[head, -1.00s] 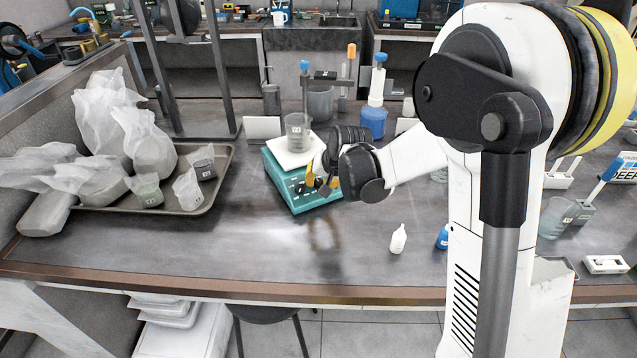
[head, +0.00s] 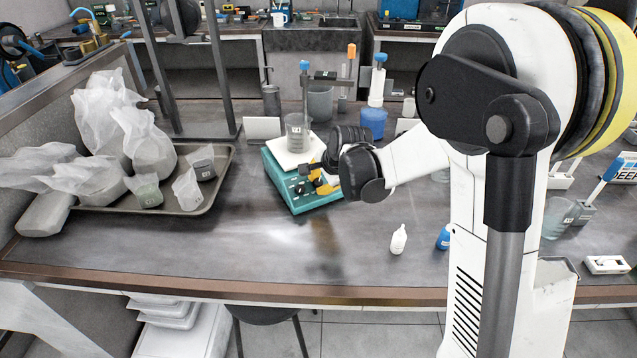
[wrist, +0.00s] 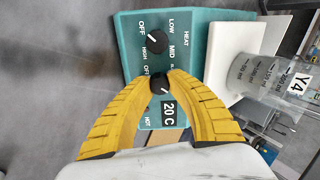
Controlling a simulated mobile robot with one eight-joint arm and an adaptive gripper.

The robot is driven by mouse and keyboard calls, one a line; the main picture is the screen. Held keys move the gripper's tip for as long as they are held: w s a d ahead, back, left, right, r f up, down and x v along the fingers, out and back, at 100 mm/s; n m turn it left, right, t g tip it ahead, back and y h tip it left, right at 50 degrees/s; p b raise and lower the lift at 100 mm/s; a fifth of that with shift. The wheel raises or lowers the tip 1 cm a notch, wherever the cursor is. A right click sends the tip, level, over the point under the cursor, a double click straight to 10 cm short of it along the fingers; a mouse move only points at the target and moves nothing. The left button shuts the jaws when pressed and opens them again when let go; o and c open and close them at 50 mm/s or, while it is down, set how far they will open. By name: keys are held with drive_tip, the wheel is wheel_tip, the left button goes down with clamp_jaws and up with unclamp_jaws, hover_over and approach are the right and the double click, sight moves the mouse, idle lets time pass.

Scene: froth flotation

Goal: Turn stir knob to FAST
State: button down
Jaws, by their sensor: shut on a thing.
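The teal hotplate stirrer (head: 287,187) stands on the bench with a white top plate; it fills the middle of the wrist view (wrist: 135,30). Its heat knob (wrist: 153,41) is black, with labels OFF, LOW, MID and HIGH around it, and its white mark points toward OFF. A second black knob (wrist: 158,84), which I take as the stir knob, sits between the yellow fingertips of my gripper (head: 322,182), which are shut on it. Its white mark points to the lower right in the wrist view. The fingers hide most labels around it, so its setting cannot be read.
A beaker marked Y4 (head: 298,128) stands on the white plate, close to my gripper. A tray (head: 222,172) with bagged samples lies left. A white dropper bottle (head: 398,240) and a blue bottle (head: 443,238) stand front right.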

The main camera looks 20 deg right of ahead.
drive_tip(key=shift+m, duration=0.6)
drive_tip(key=c, duration=1.2)
unclamp_jaws()
drive_tip(key=shift+d, duration=0.1)
drive_tip(key=v, duration=1.2)
